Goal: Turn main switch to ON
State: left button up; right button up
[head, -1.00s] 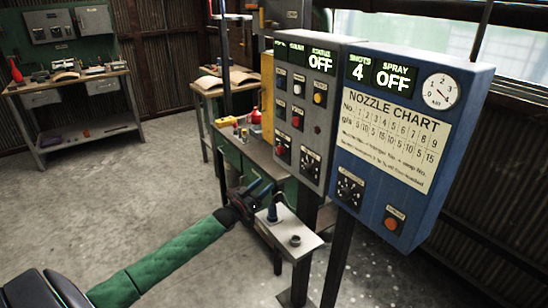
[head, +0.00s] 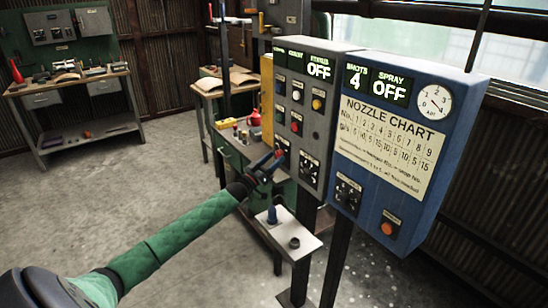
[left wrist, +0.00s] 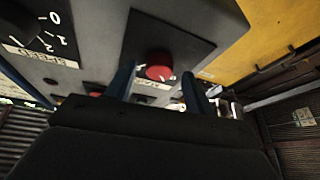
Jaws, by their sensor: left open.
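The grey control box (head: 322,118) shows a STATUS display (head: 319,66) reading OFF. On its lower front are a red control (head: 279,154) at the left and a dark dial (head: 309,167) at the right. The labels are too small to read, so I cannot tell which is the main switch. My left gripper (head: 275,164) is open beside the lower left of this box. In the left wrist view its two blue fingers (left wrist: 158,88) stand either side of a round red control (left wrist: 160,66), apparently not closed on it. My right gripper is not in view.
A blue box (head: 400,150) with SPRAY OFF and a nozzle chart stands to the right. A small metal stand (head: 298,236) with a blue peg (head: 271,215) is below my gripper. A green bench (head: 232,145) stands behind; the floor at left is clear.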

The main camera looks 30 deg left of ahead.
pick_arm(q)
jog(key=shift+w+d+r, duration=0.1)
jog(key=shift+w, duration=0.2)
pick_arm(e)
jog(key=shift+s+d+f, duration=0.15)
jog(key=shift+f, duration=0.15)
pick_arm(q)
jog(key=c, duration=1)
jog(key=shift+o, duration=0.2)
